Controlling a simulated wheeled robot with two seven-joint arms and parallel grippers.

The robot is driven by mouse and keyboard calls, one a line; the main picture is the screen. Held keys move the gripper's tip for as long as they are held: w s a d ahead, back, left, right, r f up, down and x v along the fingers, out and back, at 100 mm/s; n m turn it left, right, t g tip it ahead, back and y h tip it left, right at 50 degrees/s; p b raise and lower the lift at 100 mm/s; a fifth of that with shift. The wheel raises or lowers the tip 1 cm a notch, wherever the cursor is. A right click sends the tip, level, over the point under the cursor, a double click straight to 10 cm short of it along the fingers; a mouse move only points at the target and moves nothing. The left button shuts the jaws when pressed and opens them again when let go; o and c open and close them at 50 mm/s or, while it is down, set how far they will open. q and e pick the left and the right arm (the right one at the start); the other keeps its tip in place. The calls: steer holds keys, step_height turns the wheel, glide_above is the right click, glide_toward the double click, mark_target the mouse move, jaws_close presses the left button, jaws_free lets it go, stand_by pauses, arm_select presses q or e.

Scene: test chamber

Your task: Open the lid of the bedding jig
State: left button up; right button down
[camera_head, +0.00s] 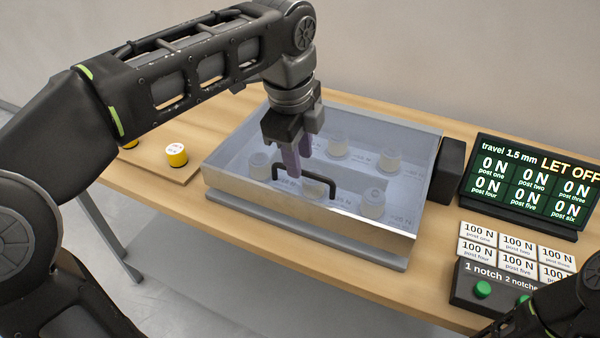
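The bedding jig is a shallow box with a clear lid (235,150) on the wooden bench. Its lid is shut, and several pale round posts (372,203) show through it. A black bar handle (318,187) stands up from the lid near its front edge. My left gripper (299,167) points down over the lid at the left part of the handle. Its two purplish fingers look apart, with nothing held between them. Whether they touch the handle or lid I cannot tell. My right gripper's fingers do not show; only dark parts of my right arm are at the lower right.
A black block (448,170) stands against the jig's right side. A readout screen (527,184) shows 0 N for every post and "LET OFF". White 100 N cards (516,245) and a box with green buttons (483,290) lie in front. A yellow-and-white weight (176,154) stands at left.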

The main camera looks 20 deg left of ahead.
arm_select(q)
steer(key=shift+w+f, duration=0.25)
steer(key=shift+f, duration=0.9)
jaws_close()
steer(key=shift+r, duration=0.1)
stand_by(0.5)
